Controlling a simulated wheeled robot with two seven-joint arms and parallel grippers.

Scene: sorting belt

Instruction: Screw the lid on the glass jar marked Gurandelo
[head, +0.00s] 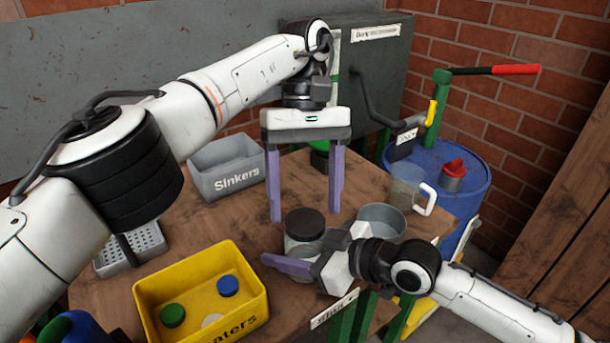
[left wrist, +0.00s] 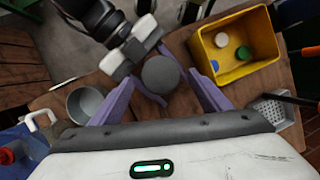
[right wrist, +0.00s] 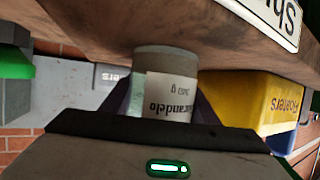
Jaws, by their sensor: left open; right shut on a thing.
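The glass jar (head: 301,247) stands upright near the table's front edge, a dark round lid (head: 305,223) on its mouth. In the right wrist view the jar's label (right wrist: 168,95) reads "...urandelo" upside down. I cannot tell how tightly the lid sits. My right gripper (head: 300,262) is shut on the jar's body, from the front right. My left gripper (head: 305,215) points down above the jar, open, its purple fingers on either side of the lid. In the left wrist view the lid (left wrist: 161,75) shows between the fingertips, with gaps on both sides.
A grey tin (head: 381,219) and a clear mug (head: 405,187) stand right of the jar. The yellow Floaters bin (head: 150,290) is at front left, the grey Sinkers bin (head: 235,182) behind it. A perforated tray (head: 135,262) lies left. A blue drum (head: 475,195) stands beyond the table.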

